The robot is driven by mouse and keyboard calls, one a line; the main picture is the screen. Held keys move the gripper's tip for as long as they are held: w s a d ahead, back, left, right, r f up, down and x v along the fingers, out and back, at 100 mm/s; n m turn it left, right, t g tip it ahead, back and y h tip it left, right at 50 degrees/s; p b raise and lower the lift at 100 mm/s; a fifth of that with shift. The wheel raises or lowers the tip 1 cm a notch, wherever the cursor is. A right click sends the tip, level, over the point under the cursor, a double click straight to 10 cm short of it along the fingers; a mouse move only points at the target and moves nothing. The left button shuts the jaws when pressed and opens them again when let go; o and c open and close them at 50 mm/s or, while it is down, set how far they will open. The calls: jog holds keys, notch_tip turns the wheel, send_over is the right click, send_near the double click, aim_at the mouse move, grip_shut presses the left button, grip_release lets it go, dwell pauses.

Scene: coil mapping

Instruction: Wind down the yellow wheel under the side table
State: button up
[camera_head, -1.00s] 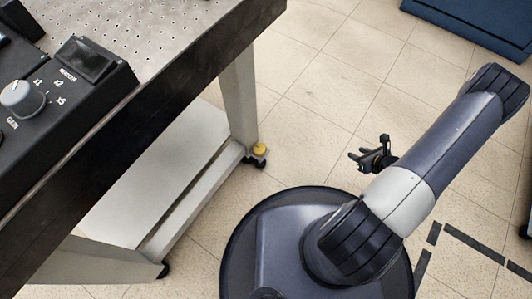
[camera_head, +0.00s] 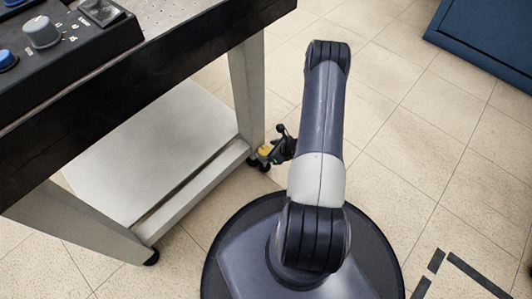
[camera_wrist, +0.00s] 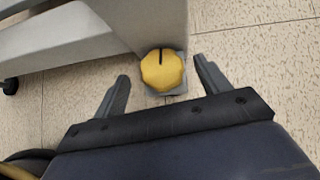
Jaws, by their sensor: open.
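The yellow wheel (camera_wrist: 162,71) is a round knob with a dark line on its face. It sits on a grey block at the foot of the side table's leg. In the head view the yellow wheel (camera_head: 265,151) is partly covered by my gripper (camera_head: 276,147). In the wrist view my gripper (camera_wrist: 162,85) is open, with one finger on each side of the wheel and a gap to each. I cannot tell how deep the fingers reach around it. The side table (camera_head: 180,72) has a dark top, pale legs and a lower shelf.
A black control box (camera_head: 70,48) with knobs stands on the tabletop. A black caster (camera_head: 152,257) is under the near leg. A blue object (camera_head: 490,35) stands at the upper right. Tiled floor (camera_head: 430,150) is clear on the right, with dark tape marks lower down.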

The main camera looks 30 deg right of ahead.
jog(key=shift+x, duration=0.8)
jog(key=shift+c, duration=0.2)
jog(key=c, duration=0.9)
